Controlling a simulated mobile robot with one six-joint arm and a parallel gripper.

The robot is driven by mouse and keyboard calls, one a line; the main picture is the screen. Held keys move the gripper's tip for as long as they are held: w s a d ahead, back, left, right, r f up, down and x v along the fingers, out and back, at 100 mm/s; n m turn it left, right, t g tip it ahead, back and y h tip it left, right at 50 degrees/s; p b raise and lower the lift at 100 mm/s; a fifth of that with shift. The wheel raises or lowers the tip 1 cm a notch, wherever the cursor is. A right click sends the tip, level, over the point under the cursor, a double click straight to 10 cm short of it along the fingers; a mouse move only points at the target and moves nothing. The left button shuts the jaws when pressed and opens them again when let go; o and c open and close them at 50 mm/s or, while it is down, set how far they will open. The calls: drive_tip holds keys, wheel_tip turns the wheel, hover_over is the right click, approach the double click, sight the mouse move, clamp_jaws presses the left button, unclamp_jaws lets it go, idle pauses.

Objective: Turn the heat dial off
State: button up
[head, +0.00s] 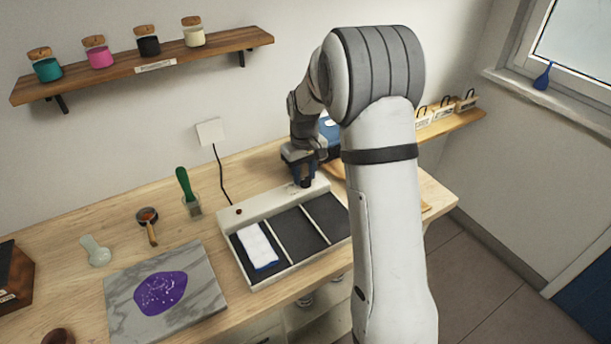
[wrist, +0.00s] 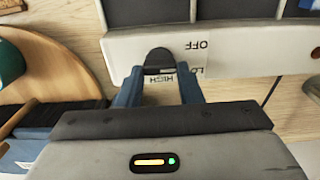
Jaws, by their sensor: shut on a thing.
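The heat dial (wrist: 158,58) is a black knob on the pale control strip of the warming tray (head: 262,205). In the wrist view it sits between the two blue fingertips of my gripper (wrist: 160,82), which are shut on it. Printed labels OFF, LO(W) and HIGH show upside down around it, with HIGH nearest the gripper and OFF up and to the right. Which label the knob points to is hard to tell. In the head view my gripper (head: 304,180) is down at the strip's right end and hides the dial.
A folded white cloth (head: 256,245) lies in the tray's left compartment; the other two look empty. A small red-brown spot (head: 238,211) sits at the strip's left end. A marble slab (head: 205,285) and green-handled brush (head: 184,185) are to the left. A round wooden board (wrist: 75,65) lies beside the tray.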

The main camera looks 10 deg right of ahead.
drive_tip(key=n+b, duration=0.1)
drive_tip(key=n, duration=0.4)
drive_tip(key=shift+a+r+n, duration=0.1)
drive_tip(key=shift+n, duration=0.3)
drive_tip(key=shift+b, duration=0.3)
drive_tip(key=o, duration=1)
wheel_tip(320, 180, up, 7)
drive_tip(key=shift+f+b, duration=0.1)
drive_tip(key=shift+b, duration=0.3)
drive_tip(key=shift+r, duration=0.45)
